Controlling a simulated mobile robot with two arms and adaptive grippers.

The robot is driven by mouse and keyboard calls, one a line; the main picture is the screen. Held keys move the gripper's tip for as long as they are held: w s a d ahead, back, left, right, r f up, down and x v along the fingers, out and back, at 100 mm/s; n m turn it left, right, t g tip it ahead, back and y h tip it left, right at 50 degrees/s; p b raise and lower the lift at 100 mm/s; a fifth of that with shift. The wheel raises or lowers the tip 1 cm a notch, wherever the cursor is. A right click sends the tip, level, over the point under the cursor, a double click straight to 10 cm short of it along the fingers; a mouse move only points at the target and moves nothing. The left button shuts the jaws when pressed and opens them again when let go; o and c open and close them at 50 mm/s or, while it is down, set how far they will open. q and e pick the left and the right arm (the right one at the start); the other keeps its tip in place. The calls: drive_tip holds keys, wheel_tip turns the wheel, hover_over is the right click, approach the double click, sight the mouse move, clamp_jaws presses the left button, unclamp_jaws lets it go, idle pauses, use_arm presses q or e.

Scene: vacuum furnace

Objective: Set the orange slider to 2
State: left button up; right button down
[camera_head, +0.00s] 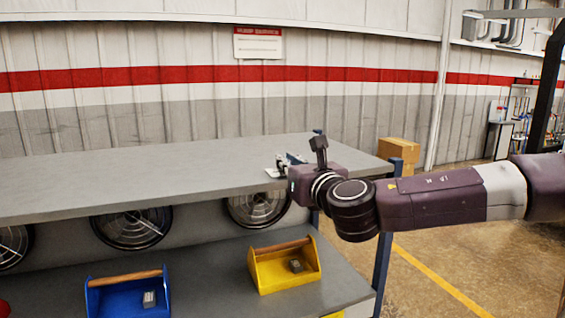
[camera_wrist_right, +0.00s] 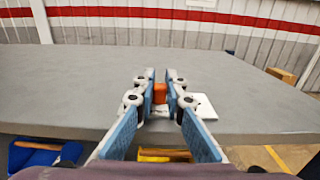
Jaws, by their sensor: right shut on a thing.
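The orange slider (camera_wrist_right: 160,91) shows in the right wrist view as a small orange block between my fingertips. It sits at a white plate (camera_wrist_right: 204,106) on the grey upper tabletop, near the front edge. My right gripper (camera_wrist_right: 161,100) is shut on the slider, with a blue-padded finger on each side. In the head view my right gripper (camera_head: 284,164) comes in from the right, low over the tabletop. The white plate (camera_head: 273,173) shows only in part there; the slider and any scale marks cannot be made out. My left gripper is not in view.
The grey upper shelf (camera_head: 150,173) is otherwise largely clear. Below it, a blue toolbox (camera_head: 125,282) and a yellow toolbox (camera_head: 284,262) stand on the lower shelf. Round fans (camera_head: 131,226) sit behind. A cardboard box (camera_head: 398,151) stands past the right end.

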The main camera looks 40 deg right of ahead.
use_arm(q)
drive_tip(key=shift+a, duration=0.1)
use_arm(e)
drive_tip(key=c, duration=2)
unclamp_jaws()
drive_tip(key=shift+o, duration=0.2)
drive_tip(key=shift+a, duration=0.1)
drive_tip(key=v, duration=0.7)
drive_tip(key=shift+s, duration=0.2)
